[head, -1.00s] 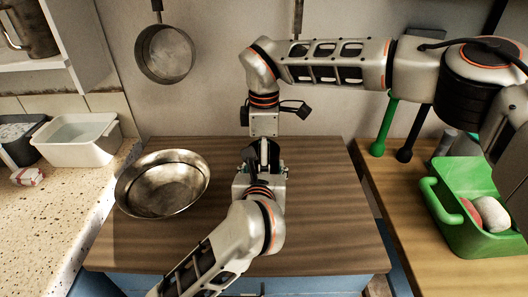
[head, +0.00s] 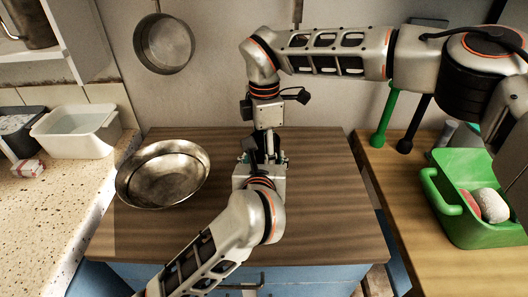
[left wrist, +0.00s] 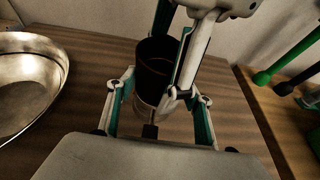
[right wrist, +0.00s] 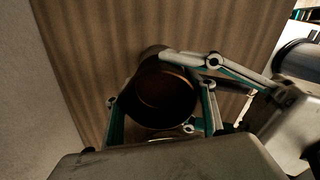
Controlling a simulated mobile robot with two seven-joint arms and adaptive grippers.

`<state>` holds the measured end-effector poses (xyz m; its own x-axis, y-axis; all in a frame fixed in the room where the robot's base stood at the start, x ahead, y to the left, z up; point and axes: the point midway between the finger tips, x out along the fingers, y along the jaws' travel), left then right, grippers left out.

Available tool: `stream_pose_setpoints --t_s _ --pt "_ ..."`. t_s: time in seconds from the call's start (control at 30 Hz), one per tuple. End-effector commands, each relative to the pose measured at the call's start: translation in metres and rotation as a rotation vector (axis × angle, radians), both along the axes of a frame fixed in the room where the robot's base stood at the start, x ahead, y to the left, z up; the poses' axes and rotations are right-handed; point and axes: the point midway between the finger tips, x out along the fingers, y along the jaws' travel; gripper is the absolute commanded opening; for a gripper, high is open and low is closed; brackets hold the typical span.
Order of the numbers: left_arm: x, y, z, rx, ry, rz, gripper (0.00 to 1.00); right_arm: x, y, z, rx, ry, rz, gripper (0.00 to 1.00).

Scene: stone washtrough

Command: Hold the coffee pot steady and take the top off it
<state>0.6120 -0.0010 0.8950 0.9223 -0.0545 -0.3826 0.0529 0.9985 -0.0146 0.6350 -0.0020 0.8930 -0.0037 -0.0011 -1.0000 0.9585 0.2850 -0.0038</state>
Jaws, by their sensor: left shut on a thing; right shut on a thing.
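The coffee pot (left wrist: 155,72) stands on the wooden worktop, a dark cylinder above a paler metal part in the left wrist view. In the head view it is mostly hidden between my grippers. My left gripper (head: 260,160) is shut on the pot from the front, one finger on either side. My right gripper (head: 268,146) reaches down from above and is shut on the pot's top. In the right wrist view the dark round pot (right wrist: 165,92) lies between the right fingers. Whether the top is seated or lifted, I cannot tell.
A metal bowl (head: 163,176) stands left of the grippers on the worktop (head: 325,220). A green caddy (head: 470,215) with two rounded items is at right. A white tub (head: 78,132) is on the left counter. A pan (head: 163,43) hangs behind. The worktop's front right is clear.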

Motion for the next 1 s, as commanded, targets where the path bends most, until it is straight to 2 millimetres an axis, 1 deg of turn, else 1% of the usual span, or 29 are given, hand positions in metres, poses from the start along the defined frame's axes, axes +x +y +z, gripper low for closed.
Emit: stream_pose_setpoints --t_s 0.23,0.27,0.3,0.6,0.7,0.87,1.0 --pt "0.0 0.0 -0.001 0.003 0.003 -0.002 0.0 0.002 0.0 0.001 0.0 -0.006 0.009 0.28" --pt "-0.001 0.0 -0.002 0.004 0.003 -0.003 0.0 0.002 0.0 0.001 0.0 -0.007 0.009 0.62" --pt "-0.001 0.0 -0.002 0.003 0.003 -0.002 0.0 0.002 0.0 0.001 0.0 -0.007 0.009 0.71" --pt "0.0 0.0 -0.002 0.002 0.003 -0.001 0.0 0.001 0.0 0.001 0.0 -0.004 0.005 0.71" --pt "0.0 0.0 -0.001 0.002 0.003 -0.001 0.0 0.001 0.0 0.003 0.0 -0.004 0.004 0.71" --pt "0.0 0.0 -0.002 0.002 0.003 -0.001 0.0 0.002 0.0 0.019 0.001 -0.007 0.005 0.71" --pt "0.0 0.0 -0.002 0.002 0.003 -0.001 0.0 0.002 0.0 0.037 0.0 -0.007 0.004 0.71"
